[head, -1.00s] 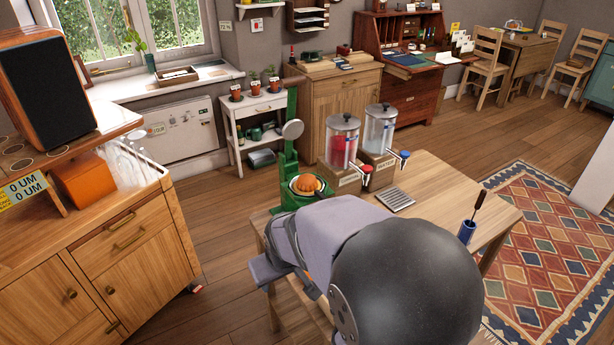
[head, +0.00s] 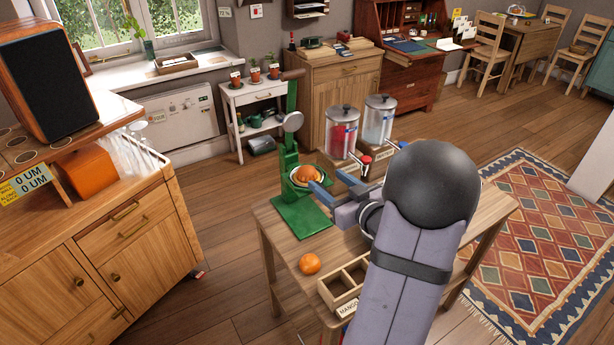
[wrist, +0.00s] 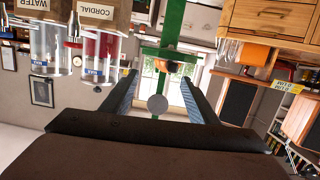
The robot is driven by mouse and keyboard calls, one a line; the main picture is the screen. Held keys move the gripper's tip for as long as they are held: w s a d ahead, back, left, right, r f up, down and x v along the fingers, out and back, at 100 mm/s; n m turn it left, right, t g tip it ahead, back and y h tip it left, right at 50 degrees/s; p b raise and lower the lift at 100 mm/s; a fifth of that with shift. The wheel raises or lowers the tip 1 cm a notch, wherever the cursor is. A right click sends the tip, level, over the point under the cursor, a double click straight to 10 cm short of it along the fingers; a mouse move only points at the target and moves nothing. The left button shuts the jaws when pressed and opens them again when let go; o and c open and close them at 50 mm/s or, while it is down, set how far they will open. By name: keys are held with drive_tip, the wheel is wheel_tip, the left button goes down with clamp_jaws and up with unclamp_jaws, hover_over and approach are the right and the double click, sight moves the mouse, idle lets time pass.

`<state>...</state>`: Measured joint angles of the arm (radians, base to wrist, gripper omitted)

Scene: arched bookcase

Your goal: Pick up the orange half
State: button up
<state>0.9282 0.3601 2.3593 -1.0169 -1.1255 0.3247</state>
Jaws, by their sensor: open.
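The orange half (head: 305,174) sits in the cup of the green press (head: 300,215) at the table's far left corner. It also shows between my fingers in the wrist view (wrist: 173,67), which is upside down. My gripper (head: 316,181) is open, its two blue fingers pointing at the orange half from the right. The wrist view shows the fingers (wrist: 160,88) apart with nothing held. Whether they touch the fruit cannot be told. Another orange fruit (head: 310,263) lies on the table at the front left; whether it is whole is unclear.
The press's post and raised lever (head: 292,95) stand behind the cup, with a round disc above. A red dispenser (head: 342,132) and a clear dispenser (head: 378,122) stand behind my gripper. A wooden divided box (head: 343,285) is at the front. Tabletop left of it is mostly bare.

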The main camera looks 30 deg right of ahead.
sight(311, 175)
drive_tip(key=shift+s+a+f+y, duration=0.25)
drive_tip(key=shift+s+a+y, duration=0.05)
drive_tip(key=shift+a, duration=0.1)
drive_tip(key=shift+w+a+f+p, duration=0.1)
drive_tip(key=shift+w+f+p, duration=0.15)
drive_tip(key=shift+w, duration=0.95)
drive_tip(key=shift+w+a+f+p, duration=0.1)
drive_tip(key=shift+w+f+p, duration=0.1)
drive_tip(key=shift+w, duration=1.05)
drive_tip(key=shift+w+f+p, duration=0.25)
drive_tip(key=shift+w, duration=0.95)
drive_tip(key=c, duration=0.8)
